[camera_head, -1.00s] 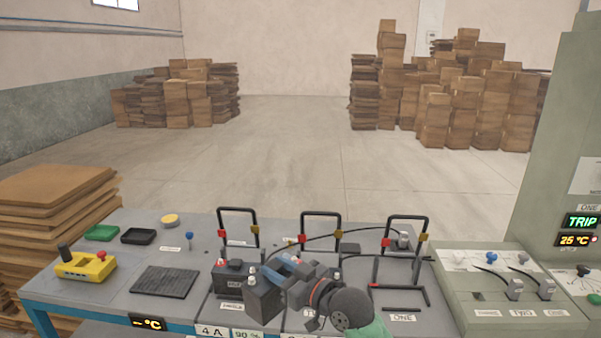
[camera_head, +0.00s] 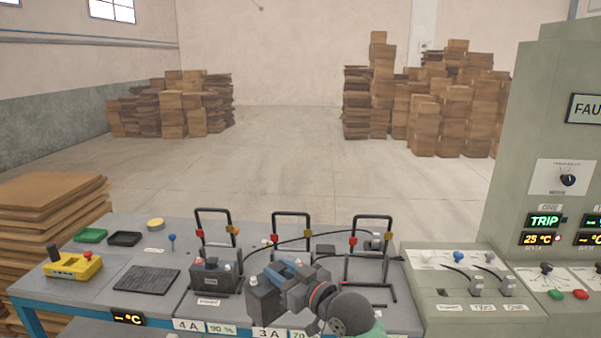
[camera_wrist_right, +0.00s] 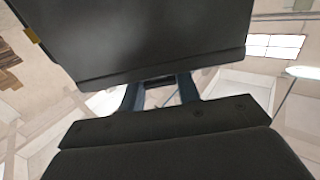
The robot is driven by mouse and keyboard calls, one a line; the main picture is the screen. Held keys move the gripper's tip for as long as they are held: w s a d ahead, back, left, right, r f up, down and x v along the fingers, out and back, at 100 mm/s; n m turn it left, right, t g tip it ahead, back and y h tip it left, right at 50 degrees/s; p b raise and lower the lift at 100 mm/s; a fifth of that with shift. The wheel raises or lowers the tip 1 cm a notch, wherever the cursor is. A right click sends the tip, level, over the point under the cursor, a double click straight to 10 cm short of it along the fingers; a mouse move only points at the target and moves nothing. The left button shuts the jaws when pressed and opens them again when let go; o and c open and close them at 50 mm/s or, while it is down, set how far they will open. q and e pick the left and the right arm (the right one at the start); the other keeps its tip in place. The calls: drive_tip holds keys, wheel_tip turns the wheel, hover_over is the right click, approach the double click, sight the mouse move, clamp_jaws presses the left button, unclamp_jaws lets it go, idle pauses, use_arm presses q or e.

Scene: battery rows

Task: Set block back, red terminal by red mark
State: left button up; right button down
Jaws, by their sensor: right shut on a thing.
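My right gripper (camera_head: 284,272), with blue fingers, is shut on a dark battery block (camera_head: 262,302). The block hangs over the front of the bench, in front of the middle bay's frame (camera_head: 292,232). A pale terminal shows on its top left; its terminal colours are not clear. In the right wrist view the block (camera_wrist_right: 160,40) fills the top, between the blue fingers. The middle frame carries a red mark (camera_head: 275,238) on its left and a yellow mark (camera_head: 307,231) on its right. My gripper and arm hide much of the middle bay. My left gripper is out of view.
Another battery block (camera_head: 210,280) sits in the left bay, close left of the held one. The right bay (camera_head: 368,295) looks empty. Black cables arch behind the middle bay. A yellow box (camera_head: 74,266) and dark mat (camera_head: 147,280) lie left; a switch console (camera_head: 470,290) stands right.

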drive_tip(key=w+d+r+m+t+h, duration=0.3)
drive_tip(key=d+r+h, duration=0.15)
drive_tip(key=d, duration=0.35)
drive_tip(key=d+f+m+t+h, duration=0.2)
drive_tip(key=d+f+m+h, duration=0.15)
drive_tip(key=d, duration=0.45)
drive_tip(key=s+d+f+m+h, duration=0.1)
drive_tip(key=s+d+f, duration=0.2)
drive_tip(key=f, duration=0.4)
drive_tip(key=s+d+f+h, duration=0.2)
drive_tip(key=s+d+f, duration=0.1)
drive_tip(key=f, duration=0.4)
drive_tip(key=s+d+f+m+h, duration=0.1)
drive_tip(key=s+d+f+h, duration=0.1)
drive_tip(key=f, duration=0.6)
drive_tip(key=shift+s+d+m, duration=0.35)
drive_tip(key=shift+s+d, duration=0.35)
drive_tip(key=shift+s, duration=0.25)
